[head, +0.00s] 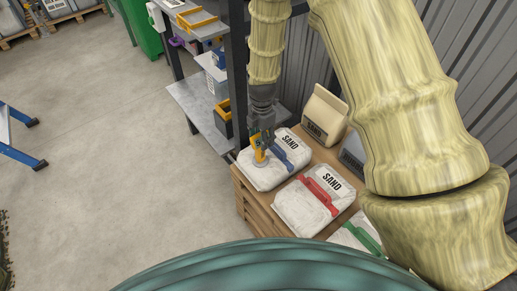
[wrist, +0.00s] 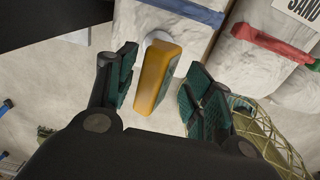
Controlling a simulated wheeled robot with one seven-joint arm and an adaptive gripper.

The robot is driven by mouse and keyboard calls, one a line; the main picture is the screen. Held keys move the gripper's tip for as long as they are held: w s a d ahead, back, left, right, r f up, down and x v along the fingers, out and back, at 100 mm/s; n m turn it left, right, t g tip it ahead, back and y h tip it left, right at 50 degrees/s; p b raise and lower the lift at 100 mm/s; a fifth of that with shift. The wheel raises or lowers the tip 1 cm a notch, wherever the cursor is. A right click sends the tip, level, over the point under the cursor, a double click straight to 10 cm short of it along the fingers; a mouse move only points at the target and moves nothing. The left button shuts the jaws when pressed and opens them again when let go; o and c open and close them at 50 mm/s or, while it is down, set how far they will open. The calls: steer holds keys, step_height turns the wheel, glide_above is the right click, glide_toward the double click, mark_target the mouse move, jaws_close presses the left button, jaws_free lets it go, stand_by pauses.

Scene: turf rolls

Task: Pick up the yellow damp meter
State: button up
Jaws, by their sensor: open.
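The yellow damp meter (wrist: 155,76) stands between the two spread fingers of my gripper (wrist: 158,88) in the wrist view. A gap shows between the meter and each finger. In the head view the meter (head: 259,150) is a small yellow shape at the tip of my gripper (head: 262,140), over a white sand bag with a blue band (head: 250,178). A pale round piece (head: 261,163) shows below the meter, near the bag's top. My gripper partly hides the meter in the head view.
A sand bag with a red handle (head: 300,208) lies beside the first, on a wooden pallet stack (head: 247,208). A beige bag (head: 322,116) stands behind. A dark post (head: 237,70) and shelf unit (head: 203,108) are close on the left. Open floor (head: 120,170) lies further left.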

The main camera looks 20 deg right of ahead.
steer(key=shift+s+a+f, duration=0.1)
steer(key=shift+f, duration=0.55)
steer(key=shift+a+f+p, duration=0.1)
steer(key=shift+f+p, duration=0.55)
steer(key=shift+f, duration=1.4)
steer(key=shift+c, duration=0.4)
steer(key=c, duration=1)
jaws_close()
steer(key=shift+r, duration=0.2)
